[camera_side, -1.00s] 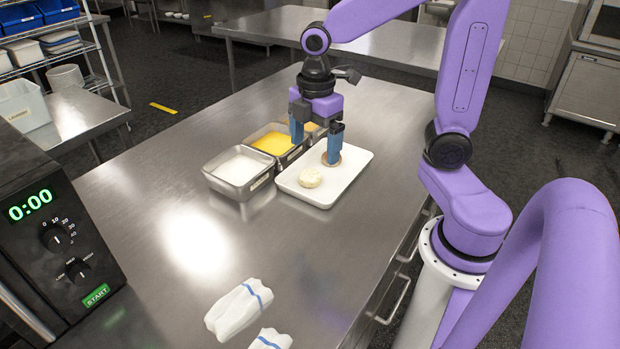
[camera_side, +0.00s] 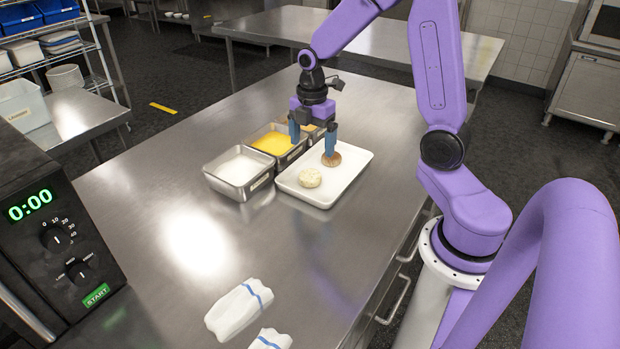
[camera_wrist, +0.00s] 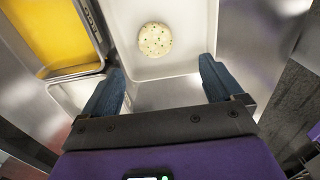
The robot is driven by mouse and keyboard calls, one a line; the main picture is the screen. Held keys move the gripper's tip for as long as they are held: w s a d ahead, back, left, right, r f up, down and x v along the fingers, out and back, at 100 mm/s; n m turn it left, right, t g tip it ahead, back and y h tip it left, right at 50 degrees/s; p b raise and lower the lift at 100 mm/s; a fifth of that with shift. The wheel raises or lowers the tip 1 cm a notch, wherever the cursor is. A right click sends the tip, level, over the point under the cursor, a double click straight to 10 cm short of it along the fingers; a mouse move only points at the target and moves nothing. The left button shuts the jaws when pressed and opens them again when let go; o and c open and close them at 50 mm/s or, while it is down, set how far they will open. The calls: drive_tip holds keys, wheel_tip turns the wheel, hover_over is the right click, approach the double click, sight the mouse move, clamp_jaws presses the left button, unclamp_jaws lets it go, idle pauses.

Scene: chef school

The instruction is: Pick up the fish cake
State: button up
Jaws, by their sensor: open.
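A pale round fish cake (camera_side: 310,178) with small green specks lies flat on the white tray (camera_side: 318,199); it also shows in the wrist view (camera_wrist: 155,40), ahead of the fingers. A brown round patty (camera_side: 332,159) lies at the tray's far end, close to my gripper's right finger; I cannot tell whether they touch. My gripper (camera_side: 312,146) is open, pointing down, behind the pale cake in the side view. Its blue fingers (camera_wrist: 159,95) are spread with nothing between them in the wrist view. The brown patty does not show there.
A metal pan of white contents (camera_side: 240,168), a pan of yellow contents (camera_side: 274,143) and a third pan, partly hidden, stand left of the tray. Folded cloths (camera_side: 238,310) lie at the front. A black oven (camera_side: 55,240) is at left. The middle counter is clear.

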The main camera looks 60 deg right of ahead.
hover_over(310, 174)
drive_tip(key=f, duration=0.5)
drive_tip(key=shift+s+a, duration=0.1)
drive_tip(key=shift+s, duration=0.3)
drive_tip(key=shift+w+f, duration=0.2)
drive_tip(key=shift+f, duration=1.1)
drive_tip(key=shift+w+f, duration=0.2)
drive_tip(key=shift+f, duration=1.05)
drive_tip(key=c, duration=0.8)
